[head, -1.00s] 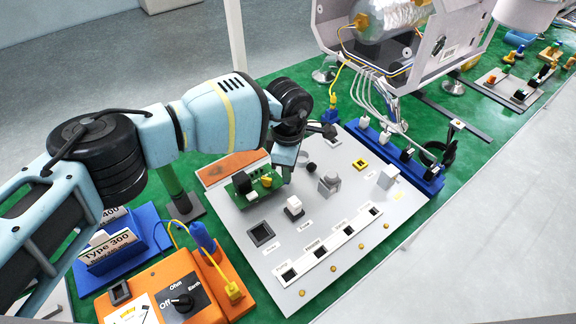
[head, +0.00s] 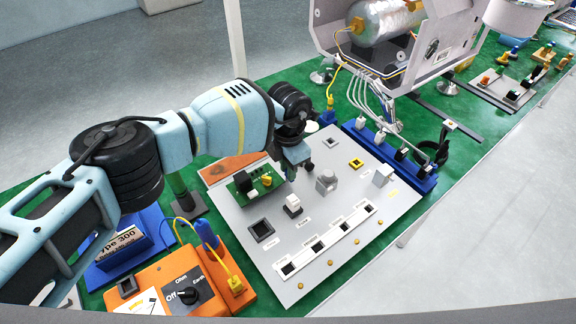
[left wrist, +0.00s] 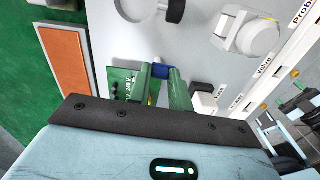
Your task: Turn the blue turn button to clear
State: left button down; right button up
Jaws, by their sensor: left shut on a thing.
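The blue turn button (left wrist: 162,71) shows in the left wrist view as a small blue piece between the two green fingers of my left gripper (left wrist: 160,78). The gripper is shut on it, just above the grey panel. In the head view my left gripper (head: 292,170) points down at the panel, beside the green circuit board, and hides the button. I cannot read the button's setting. Light blue parts at the lower right of the left wrist view look like my right arm (left wrist: 288,150); its jaw state is unclear.
The grey panel (head: 345,225) carries a green circuit board (head: 252,186), a white button (head: 292,204), a grey knob (head: 326,181) and a white strip of sockets (head: 325,242). An orange meter (head: 150,278) and a blue rack (head: 388,150) flank it.

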pick_arm(q)
jog(key=shift+n, duration=0.4)
jog(key=c, duration=1.3)
grip_release()
notch_tip(320, 180, up, 8)
jog(key=shift+f, duration=0.1)
